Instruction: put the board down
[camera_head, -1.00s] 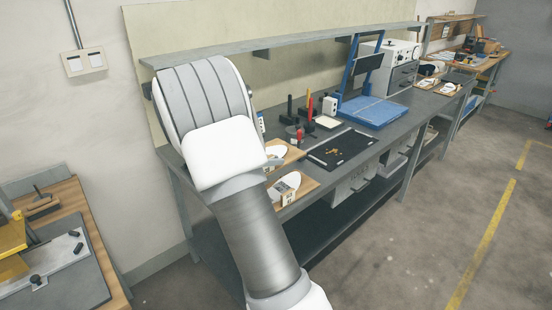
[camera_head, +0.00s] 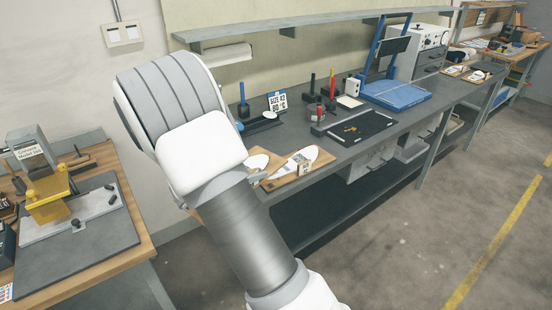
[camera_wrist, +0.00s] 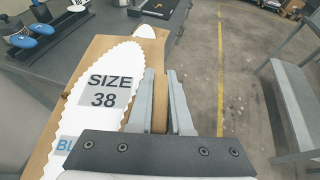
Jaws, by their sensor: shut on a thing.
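My gripper (camera_wrist: 163,80) is shut on a wooden board (camera_wrist: 160,110) in the wrist view, with a strip of the wood between its fingers. A large white insole (camera_wrist: 112,75) with a scalloped edge and the print "SIZE 38" lies on the board, left of the fingers. A blue print low on the insole is partly cut off. In the head view my arm hides the gripper. Two wooden boards with white insoles show there beside my arm, one near board (camera_head: 300,172) and one partly hidden insole (camera_head: 257,161). I cannot tell whether either is the held one.
The long grey bench (camera_head: 390,140) carries a black mat (camera_head: 360,129), a blue press (camera_head: 396,95), a size sign (camera_head: 277,102) and upright tools. A shelf (camera_head: 300,25) overhangs its back. A wooden table (camera_head: 130,220) with a yellow fixture (camera_head: 50,200) stands left.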

